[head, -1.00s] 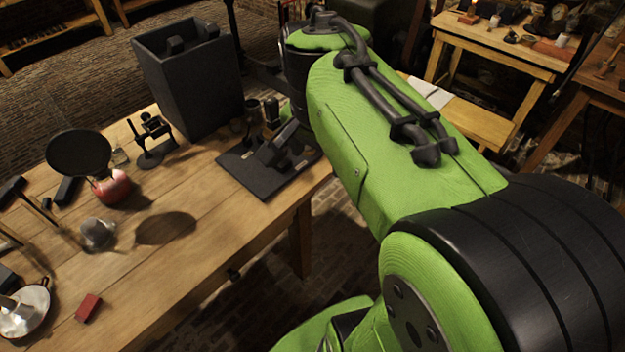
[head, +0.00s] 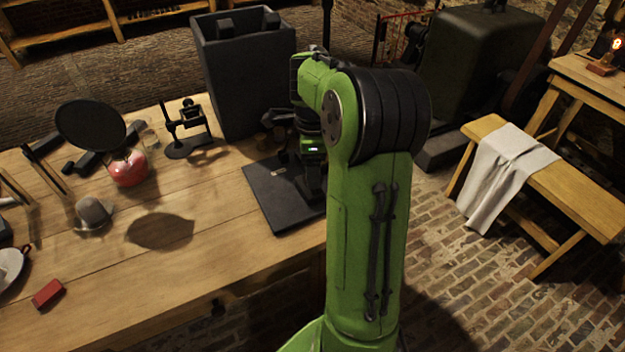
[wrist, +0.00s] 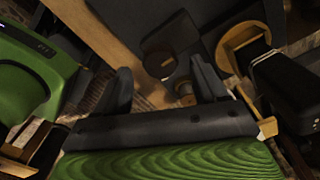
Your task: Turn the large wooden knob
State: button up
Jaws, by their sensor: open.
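My gripper (wrist: 161,68) is open in the wrist view, with its two dark fingers apart and nothing held between them. A round light-wood piece (wrist: 233,38), which looks like the large wooden knob, lies to the right of the right finger, partly covered by dark parts. A smaller round wood-coloured piece (wrist: 185,90) shows between the fingers, close to the right one. A dark rounded part (wrist: 168,48) is ahead of the fingertips. In the head view, my arm hangs over the dark base board (head: 272,200); the knob and fingertips are hidden there.
A tall dark box (head: 235,85) stands behind the board. A small black stand (head: 186,145), a red round vessel (head: 128,170) and a grey bell-shaped piece (head: 93,213) are to the left. A red block (head: 47,293) lies near the front.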

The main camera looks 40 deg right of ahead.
notch_tip(320, 180, down, 2)
jog(key=shift+f, duration=0.2)
jog(key=c, duration=1.1)
jog(key=shift+o, duration=0.2)
jog(key=shift+r+n, duration=0.1)
jog(key=shift+n, duration=0.2)
